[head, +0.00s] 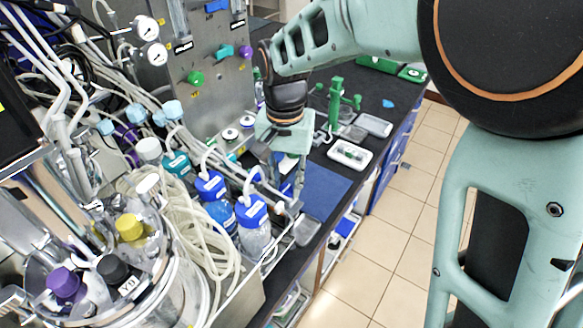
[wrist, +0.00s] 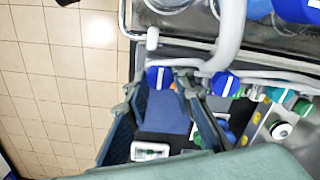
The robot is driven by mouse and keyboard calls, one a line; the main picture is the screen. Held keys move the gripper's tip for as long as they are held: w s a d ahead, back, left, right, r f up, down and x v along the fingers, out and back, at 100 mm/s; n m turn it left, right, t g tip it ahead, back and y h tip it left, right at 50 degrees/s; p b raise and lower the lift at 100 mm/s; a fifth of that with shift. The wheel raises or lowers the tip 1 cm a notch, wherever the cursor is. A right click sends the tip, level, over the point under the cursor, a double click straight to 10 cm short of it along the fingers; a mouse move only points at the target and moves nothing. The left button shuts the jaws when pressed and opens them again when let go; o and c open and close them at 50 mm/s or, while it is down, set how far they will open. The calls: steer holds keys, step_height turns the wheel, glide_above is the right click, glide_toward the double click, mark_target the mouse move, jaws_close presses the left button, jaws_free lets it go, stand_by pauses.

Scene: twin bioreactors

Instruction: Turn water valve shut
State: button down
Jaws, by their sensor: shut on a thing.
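My gripper (head: 284,178) points down at the bench's front edge, right of the blue-capped bottles. In the wrist view, its two fingers (wrist: 160,84) stand either side of a round blue handle (wrist: 160,77) on a pipe, which looks like the water valve. The gripper is shut on it, though the contact itself is hard to see. A second round blue handle (wrist: 223,83) sits to the right on the same pipework. In the head view, the fingers and nearby tubing largely hide the held handle, and its turn angle cannot be told.
Blue-capped bottles (head: 251,212) and coiled tubing (head: 205,235) crowd the left. A blue mat (head: 322,190), a white tray (head: 350,154) and a green stand (head: 336,100) lie on the black bench beyond. Open tiled floor (head: 420,225) is on the right.

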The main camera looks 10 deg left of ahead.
mark_target(286, 188)
stand_by(0.4)
steer(key=c, duration=1.7)
jaws_free()
steer(key=shift+o, duration=0.2)
steer(key=shift+r, duration=0.1)
step_height(286, 188, up, 12)
steer(key=shift+a, duration=0.1)
